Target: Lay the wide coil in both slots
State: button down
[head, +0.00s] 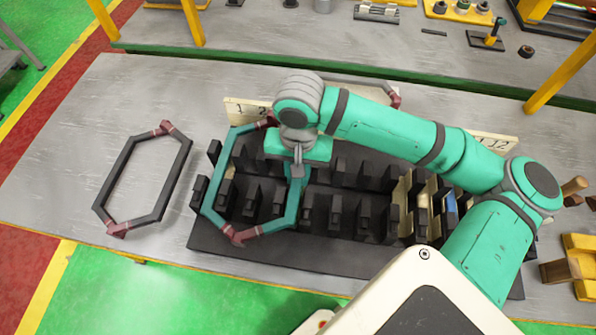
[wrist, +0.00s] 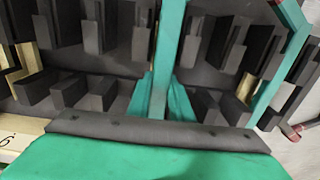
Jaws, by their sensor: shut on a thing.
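A teal six-sided coil (head: 208,196) with dark red bound ends lies over the left part of the black slotted block (head: 330,250) in the head view. My gripper (head: 298,168) is shut on the coil's right side. In the wrist view, my gripper (wrist: 163,108) has this teal side (wrist: 170,50) between its fingers, running between rows of black teeth. The coil's left side passes among the leftmost teeth. I cannot tell whether either side sits down in a slot or is above it. A black six-sided coil (head: 115,178) with red ends lies flat on the table at left.
A cream plate marked 1 and 2 (head: 243,108) stands behind the block at left; another (head: 497,143) stands at right. A pale coil with red ends (head: 395,97) lies behind my arm. Wooden pieces (head: 562,270) are at far right. The table's left end (head: 75,130) is clear.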

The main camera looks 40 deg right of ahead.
jog(key=shift+s+a+f, duration=0.1)
jog(key=shift+a+f, duration=0.05)
jog(key=shift+f, duration=1.35)
dwell(0.3)
jog(key=c, duration=1.5)
grip_release()
jog(key=shift+r, duration=0.95)
jog(key=shift+r, duration=3.7)
jog(key=shift+r, duration=0.1)
notch_tip(320, 180, up, 11)
jog(key=shift+f, duration=0.15)
